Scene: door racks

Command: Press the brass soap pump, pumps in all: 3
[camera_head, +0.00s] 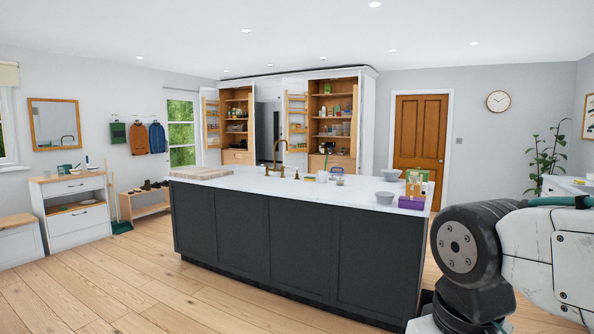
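A small brass-coloured item that looks like the soap pump (297,173) stands on the white worktop of the kitchen island, just right of the brass tap (276,157). It is too small and far off to make out its spout or head. My gripper is outside the picture.
The dark island (300,238) stands between me and the tap. A wooden board (201,172) lies at its left end. Bowls (384,197) and a purple box (411,202) stand at its right end. The wooden floor (130,275) at left is clear.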

